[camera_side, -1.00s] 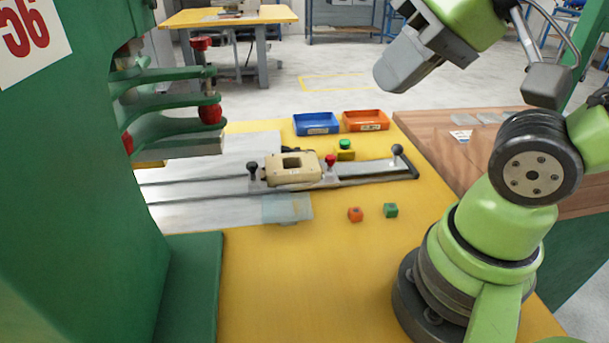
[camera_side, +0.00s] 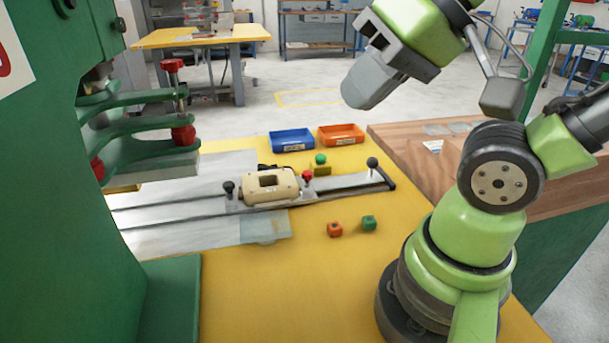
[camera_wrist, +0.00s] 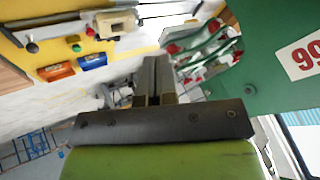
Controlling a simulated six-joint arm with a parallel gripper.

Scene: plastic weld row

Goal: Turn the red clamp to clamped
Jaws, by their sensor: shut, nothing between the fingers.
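The red clamp (camera_side: 307,176) is a small red knob at the right end of the beige part (camera_side: 268,187) on the metal slide. It also shows as a red knob in the wrist view (camera_wrist: 90,31), near the top left. Whether it stands clamped or released is too small to tell.
A green press (camera_side: 130,150) stands at the left, with green arms and red knobs. Blue (camera_side: 291,140) and orange (camera_side: 341,134) bins sit behind the slide. A green button (camera_side: 320,159) is beside the clamp.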

